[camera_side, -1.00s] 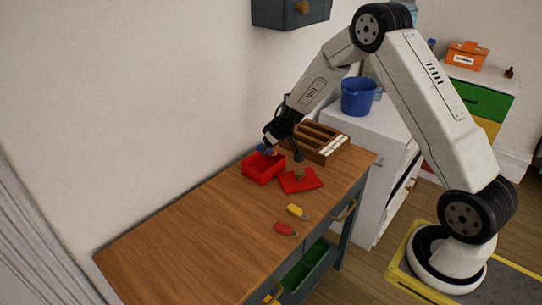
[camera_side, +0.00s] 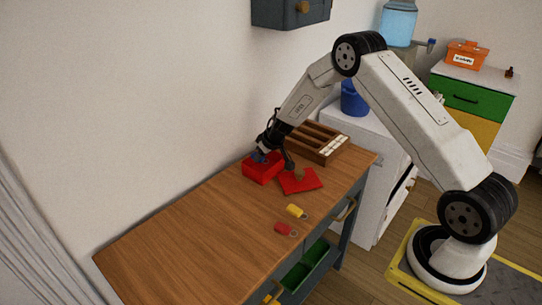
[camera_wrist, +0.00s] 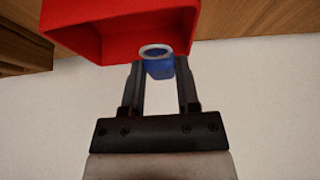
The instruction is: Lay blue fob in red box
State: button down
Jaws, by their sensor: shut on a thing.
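The red box (camera_side: 262,174) stands open on the wooden counter near the wall. My gripper (camera_side: 262,153) is low over the box's far side, pointing down. It is shut on the blue fob (camera_side: 257,158). In the wrist view the blue fob (camera_wrist: 159,67) sits between the fingertips (camera_wrist: 160,72), its ring end towards the red box (camera_wrist: 120,22). The fob overlaps the box's edge there, and whether it touches the box is unclear. The box floor is mostly hidden in the side view.
A red lid (camera_side: 300,184) lies right of the box, partly behind my wrist parts. A yellow fob (camera_side: 295,210) and a red fob (camera_side: 284,229) lie nearer the front edge. A wooden rack (camera_side: 318,141) stands behind. The counter's left part is clear.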

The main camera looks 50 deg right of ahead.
jog(key=shift+f, duration=1.05)
jog(key=c, duration=0.6)
grip_release()
jog(key=shift+v, duration=6.05)
jog(key=shift+a, duration=0.1)
